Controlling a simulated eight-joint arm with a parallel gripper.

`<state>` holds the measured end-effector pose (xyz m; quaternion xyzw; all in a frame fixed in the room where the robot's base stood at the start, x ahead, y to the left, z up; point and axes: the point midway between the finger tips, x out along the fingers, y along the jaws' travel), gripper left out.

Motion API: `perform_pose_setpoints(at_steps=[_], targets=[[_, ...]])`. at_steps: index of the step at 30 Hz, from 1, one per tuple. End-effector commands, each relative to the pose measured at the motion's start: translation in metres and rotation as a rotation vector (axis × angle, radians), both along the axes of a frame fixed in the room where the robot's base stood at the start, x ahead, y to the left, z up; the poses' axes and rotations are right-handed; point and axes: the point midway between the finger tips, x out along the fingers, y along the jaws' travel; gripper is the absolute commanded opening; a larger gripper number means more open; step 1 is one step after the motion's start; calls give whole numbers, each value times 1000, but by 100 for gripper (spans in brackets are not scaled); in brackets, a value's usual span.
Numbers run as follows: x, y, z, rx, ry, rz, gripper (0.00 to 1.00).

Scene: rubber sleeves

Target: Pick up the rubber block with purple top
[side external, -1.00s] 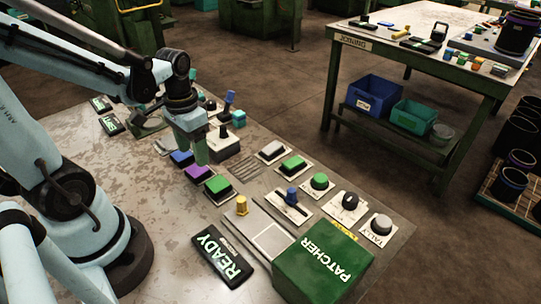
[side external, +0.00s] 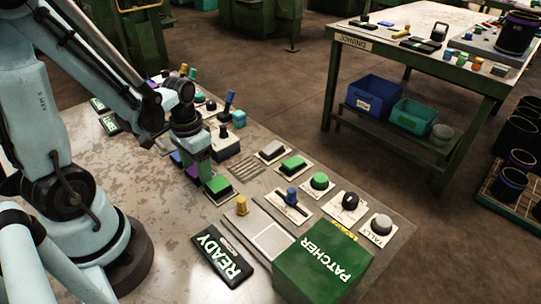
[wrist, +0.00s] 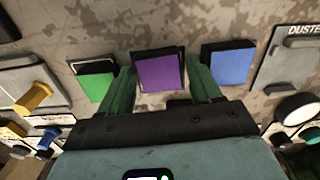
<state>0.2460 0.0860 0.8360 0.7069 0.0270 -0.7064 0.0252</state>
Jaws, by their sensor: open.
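The rubber block with the purple top (wrist: 160,73) lies on the worn table in the wrist view, with dark sides. My gripper (wrist: 162,90) is open, and its two green fingers stand on the left and right of the purple block in that view. I cannot tell whether the fingers touch it. In the side view my gripper (side external: 194,174) hangs low over the row of blocks and hides most of the purple block.
A green-topped block (wrist: 97,82) sits left of the purple one and a blue-topped block (wrist: 229,65) sits right, both close to the fingers. The green PATCHER box (side external: 322,268) and the black READY sign (side external: 222,256) stand nearer the camera. Bare table lies beside the row.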

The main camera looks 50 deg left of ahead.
Motion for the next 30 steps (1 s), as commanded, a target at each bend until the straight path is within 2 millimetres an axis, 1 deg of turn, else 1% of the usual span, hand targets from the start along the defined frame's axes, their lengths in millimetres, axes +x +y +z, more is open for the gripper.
perform_pose_setpoints(at_steps=[3, 4, 12, 23, 26, 30], targets=[[0, 0, 0, 0, 0, 0, 64], [0, 0, 0, 0, 0, 0, 62], [0, 0, 0, 0, 0, 0, 21], [0, 0, 2, 0, 0, 0, 20], [0, 0, 5, 0, 0, 0, 20], [0, 0, 15, -1, 0, 0, 20]])
